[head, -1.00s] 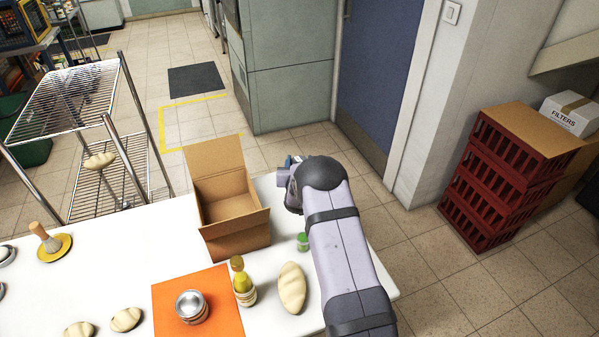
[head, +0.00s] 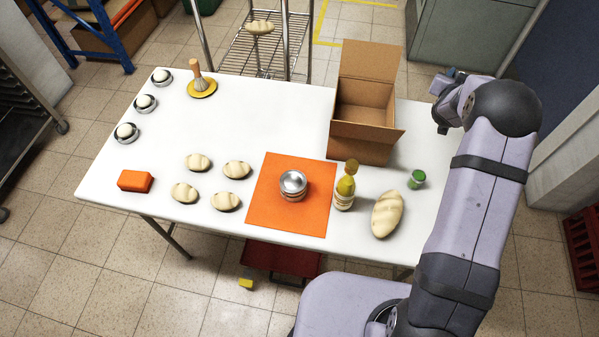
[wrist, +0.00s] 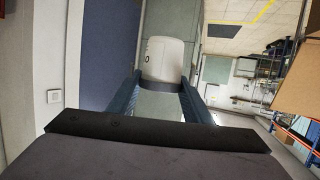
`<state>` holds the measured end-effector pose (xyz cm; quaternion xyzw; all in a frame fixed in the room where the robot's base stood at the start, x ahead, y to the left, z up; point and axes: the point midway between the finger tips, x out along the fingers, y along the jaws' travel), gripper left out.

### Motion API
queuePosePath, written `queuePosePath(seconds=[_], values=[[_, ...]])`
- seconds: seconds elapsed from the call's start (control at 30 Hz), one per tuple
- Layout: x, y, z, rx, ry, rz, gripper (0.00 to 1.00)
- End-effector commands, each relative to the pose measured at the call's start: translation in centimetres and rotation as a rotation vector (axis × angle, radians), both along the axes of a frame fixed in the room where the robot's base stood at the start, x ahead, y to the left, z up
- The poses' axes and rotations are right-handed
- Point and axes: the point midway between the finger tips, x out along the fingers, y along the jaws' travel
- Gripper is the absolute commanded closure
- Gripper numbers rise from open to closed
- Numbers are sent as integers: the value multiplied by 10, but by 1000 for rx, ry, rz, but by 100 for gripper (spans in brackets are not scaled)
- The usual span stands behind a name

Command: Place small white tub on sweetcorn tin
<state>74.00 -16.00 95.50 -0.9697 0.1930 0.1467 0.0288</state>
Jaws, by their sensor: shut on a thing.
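The small white tub (wrist: 164,58) is between the fingertips of my gripper (wrist: 161,85) in the wrist view, and the gripper is shut on it. In the head view the end of my arm is beyond the table's right edge, and the tub cannot be seen there. A round tin with a shiny metal top (head: 293,183) stands on the orange mat (head: 265,216), well to the left of my arm. It seems to be the sweetcorn tin, but its label is too small to read. Nothing is seen resting on its top.
A bottle (head: 345,190) stands just right of the mat. A bread loaf (head: 387,214), a green-lidded jar (head: 417,179) and an open cardboard box (head: 361,142) stand between mat and arm. Several small loaves lie left of the mat. The white table (head: 255,111) is clear behind the mat.

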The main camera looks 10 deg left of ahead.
Motion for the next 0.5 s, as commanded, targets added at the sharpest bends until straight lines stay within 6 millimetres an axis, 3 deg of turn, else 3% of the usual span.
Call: queuePosePath(seconds=[0.03,0.3,0.5], values=[[0,0,16,0,-8,-1,83],[1,3,69,0,-5,3,83],[5,48,70,1,-1,14,83]])
